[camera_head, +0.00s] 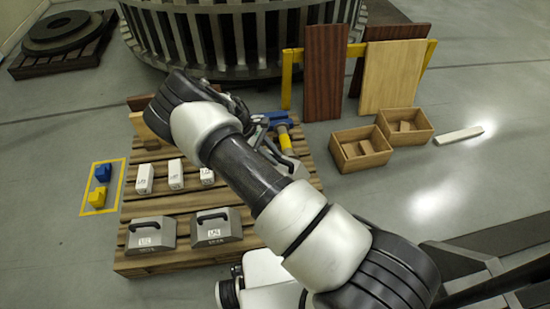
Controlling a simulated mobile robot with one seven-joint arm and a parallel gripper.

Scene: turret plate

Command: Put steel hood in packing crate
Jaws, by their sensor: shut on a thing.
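Two grey steel hoods with dark handles and white labels stand side by side at the front of the wooden pallet, the left hood (151,234) and the right hood (217,229). Another grey piece with a dark handle (291,166) shows partly behind my arm. My gripper (238,108) is mostly hidden behind my own forearm, over the back of the pallet. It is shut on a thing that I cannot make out. Two open wooden crates, a near crate (345,158) and a far crate (389,130), stand on the floor to the right.
Small white labelled blocks (145,179) sit mid-pallet (133,264). A blue and yellow tool (282,134) lies behind my arm. Boards (325,72) lean on a yellow rack behind the crates. A white bar (458,135) lies right of them.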

